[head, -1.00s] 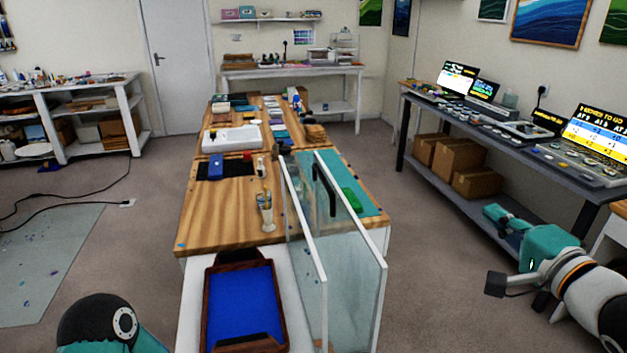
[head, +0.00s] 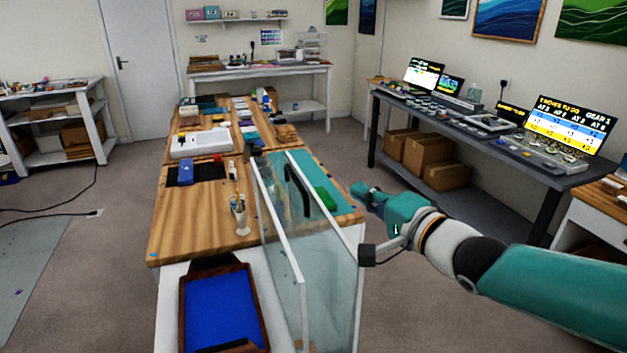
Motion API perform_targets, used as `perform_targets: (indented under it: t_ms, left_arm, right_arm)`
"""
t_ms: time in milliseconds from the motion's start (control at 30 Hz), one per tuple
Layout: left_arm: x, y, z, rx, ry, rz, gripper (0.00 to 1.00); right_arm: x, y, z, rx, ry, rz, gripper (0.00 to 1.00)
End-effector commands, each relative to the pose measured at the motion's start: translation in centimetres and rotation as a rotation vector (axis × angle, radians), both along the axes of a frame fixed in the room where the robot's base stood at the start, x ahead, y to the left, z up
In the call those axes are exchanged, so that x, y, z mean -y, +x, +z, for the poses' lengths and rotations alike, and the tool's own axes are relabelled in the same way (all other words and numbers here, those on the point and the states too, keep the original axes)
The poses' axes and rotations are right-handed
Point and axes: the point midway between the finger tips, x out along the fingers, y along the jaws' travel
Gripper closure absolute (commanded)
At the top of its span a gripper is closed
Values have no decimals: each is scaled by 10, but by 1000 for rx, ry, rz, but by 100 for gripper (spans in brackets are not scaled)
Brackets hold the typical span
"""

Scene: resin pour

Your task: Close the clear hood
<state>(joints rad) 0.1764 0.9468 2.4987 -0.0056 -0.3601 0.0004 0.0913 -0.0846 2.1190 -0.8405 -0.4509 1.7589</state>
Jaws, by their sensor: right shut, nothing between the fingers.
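The clear hood (head: 330,270) stands raised along the right side of the wooden bench (head: 185,225), its clear panes upright with pale edges. A black curved handle (head: 297,190) is on it near the far end. The blue-lined tray (head: 222,308) lies to its left, not covered by the panes. My right gripper (head: 362,193) is shut and empty, just right of the hood's far end and the handle. It appears apart from the hood, though the depth gap is hard to judge. My left gripper is out of view.
A cup of sticks (head: 240,213) stands on the bench just left of the hood. A green object (head: 326,198) lies on a teal mat behind the panes. A dark table (head: 465,160) with screens stands at the right. Floor between it and the bench is open.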

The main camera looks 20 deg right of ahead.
Motion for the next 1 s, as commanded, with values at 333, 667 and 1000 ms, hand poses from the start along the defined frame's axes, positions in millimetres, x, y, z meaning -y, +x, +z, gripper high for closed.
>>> perform_targets:
  t_ms: [333,667,1000]
  left_arm:
    - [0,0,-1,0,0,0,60]
    - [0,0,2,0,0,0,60]
    - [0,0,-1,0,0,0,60]
  right_arm:
    - [-3,11,-1,-1,0,1,100]
    - [-19,68,-4,-2,0,1,100]
    - [-52,95,-11,0,1,0,100]
